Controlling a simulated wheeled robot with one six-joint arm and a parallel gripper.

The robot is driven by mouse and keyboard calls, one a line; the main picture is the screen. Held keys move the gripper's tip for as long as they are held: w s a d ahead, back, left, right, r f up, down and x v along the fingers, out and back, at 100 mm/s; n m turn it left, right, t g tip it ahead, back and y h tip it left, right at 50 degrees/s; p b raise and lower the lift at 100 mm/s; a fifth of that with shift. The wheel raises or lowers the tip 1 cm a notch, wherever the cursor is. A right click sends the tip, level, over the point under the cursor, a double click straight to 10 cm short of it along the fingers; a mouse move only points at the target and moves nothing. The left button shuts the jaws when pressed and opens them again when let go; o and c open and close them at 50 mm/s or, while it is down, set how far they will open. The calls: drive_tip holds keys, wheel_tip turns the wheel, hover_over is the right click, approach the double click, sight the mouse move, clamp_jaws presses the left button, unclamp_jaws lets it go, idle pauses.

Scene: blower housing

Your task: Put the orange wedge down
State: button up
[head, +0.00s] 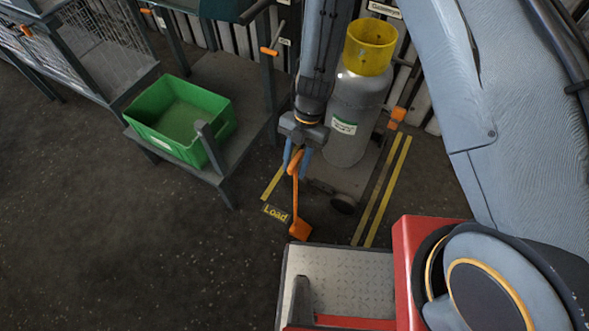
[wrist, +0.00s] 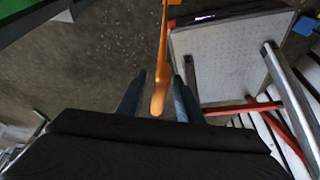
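My gripper (head: 296,163) points down around the top of the handle, one blue finger on each side. In the wrist view the handle (wrist: 162,60) runs between the fingertips of my gripper (wrist: 160,78), with a gap showing on both sides. The fingers look open. The wedge is mostly cut off at the top of that view.
A yellow-topped grey cylinder (head: 350,115) stands behind my gripper, with another orange piece (head: 397,116) to its right. A green crate (head: 182,115) sits on a low stand at left. The tread-plate platform (head: 345,275) is at front. A Load label (head: 275,213) lies on dark floor, clear at left.

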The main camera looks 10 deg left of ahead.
drive_tip(key=v, duration=0.9)
drive_tip(key=shift+w+r+b, duration=0.15)
drive_tip(key=shift+r+b, duration=0.25)
drive_tip(key=shift+w+r, duration=0.1)
drive_tip(key=w+d+r+m+t+y, duration=0.1)
drive_tip(key=w+d+r+m+t, duration=0.25)
drive_tip(key=w+r+m, duration=0.3)
drive_tip(key=w+d+r+m+t, duration=0.3)
drive_tip(key=w+r+m+t, duration=0.2)
drive_tip(key=w+m, duration=0.15)
drive_tip(key=s+d+r+m+h, duration=0.2)
drive_tip(key=s+d+r+m, duration=0.15)
drive_tip(key=d+m, duration=0.35)
drive_tip(key=s+d+r+m+h, duration=0.2)
drive_tip(key=s+d+m, duration=0.25)
drive_tip(key=d, duration=0.45)
drive_tip(key=s+r+m+g+y, duration=0.1)
drive_tip(key=s+m+g, duration=0.3)
drive_tip(key=s+m, duration=0.3)
drive_tip(key=s, duration=0.5)
drive_tip(key=shift+r, duration=0.4)
